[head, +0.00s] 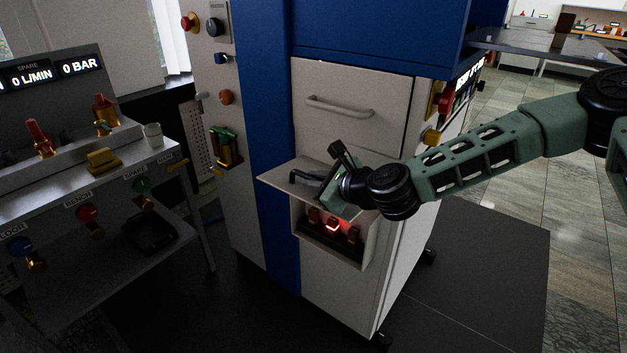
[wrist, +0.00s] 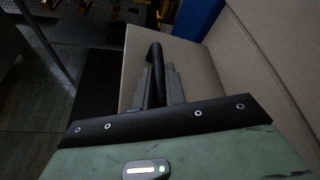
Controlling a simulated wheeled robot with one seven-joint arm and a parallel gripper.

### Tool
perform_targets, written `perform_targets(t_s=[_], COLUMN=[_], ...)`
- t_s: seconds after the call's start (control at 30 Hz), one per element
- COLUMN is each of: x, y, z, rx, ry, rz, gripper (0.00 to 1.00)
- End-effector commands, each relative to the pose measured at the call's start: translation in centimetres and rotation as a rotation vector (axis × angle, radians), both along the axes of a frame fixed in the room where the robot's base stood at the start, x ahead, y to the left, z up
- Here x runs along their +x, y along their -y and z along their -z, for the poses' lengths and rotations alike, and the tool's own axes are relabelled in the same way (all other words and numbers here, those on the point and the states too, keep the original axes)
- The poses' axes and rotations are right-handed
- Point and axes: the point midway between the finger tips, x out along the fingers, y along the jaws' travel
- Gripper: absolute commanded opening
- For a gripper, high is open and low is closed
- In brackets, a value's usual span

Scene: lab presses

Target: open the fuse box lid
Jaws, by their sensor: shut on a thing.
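The fuse box lid (head: 275,177) is a pale panel on the lower front of the blue and white press. It is swung up and sticks out about level above the open box (head: 368,240). Inside the box, several dark fuses show with a red glow (head: 333,225). My gripper (head: 318,184) is at the lid's upper side, shut on its black handle. In the wrist view the fingers (wrist: 159,88) close around the dark handle bar (wrist: 155,58), with the pale lid (wrist: 190,60) behind. The gripper hides part of the lid and its right edge.
A drawer front with a grey handle (head: 340,106) is just above the lid. A grey bench (head: 60,190) with valves and knobs stands at the left. A red and yellow switch (head: 441,103) is on the press's right side. The floor at the right is open.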

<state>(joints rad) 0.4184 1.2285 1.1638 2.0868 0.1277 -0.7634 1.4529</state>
Motion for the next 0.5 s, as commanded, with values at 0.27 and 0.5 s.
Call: perform_targets(t_s=[0.27,0.5], x=[0.17,0.12], y=[0.19,0.13], z=[0.1,0.08], rx=[-0.003,-0.002], ry=[0.001,0.001], rz=[0.004,0.003], gripper=[0.0,0.22])
